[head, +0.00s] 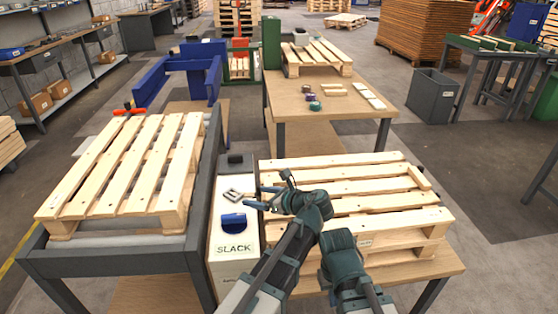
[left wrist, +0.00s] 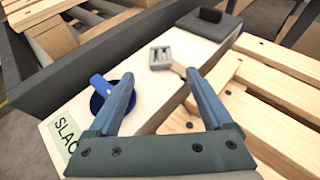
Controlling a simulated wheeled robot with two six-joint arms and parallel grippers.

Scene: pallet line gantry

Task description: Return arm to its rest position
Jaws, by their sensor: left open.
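My left gripper (head: 258,198) is open above the right edge of a pale box marked SLACK (head: 232,268). Its two fingers also show in the left wrist view (left wrist: 160,78), spread apart with nothing held between them. The box top carries a blue knob (head: 233,221), a small grey square fitting (head: 238,195) and a black block (head: 235,160). In the left wrist view the knob (left wrist: 99,84) lies by the left finger, partly hidden by it, and the fitting (left wrist: 160,57) lies beyond the gap between the fingertips. I cannot make out the right gripper.
A wooden pallet (head: 130,165) lies on a grey frame at left. Stacked pallets (head: 400,220) lie close on the right, partly under my arm. A wooden table (head: 350,108) with another pallet stands behind. A blue frame (head: 190,75) stands at back left.

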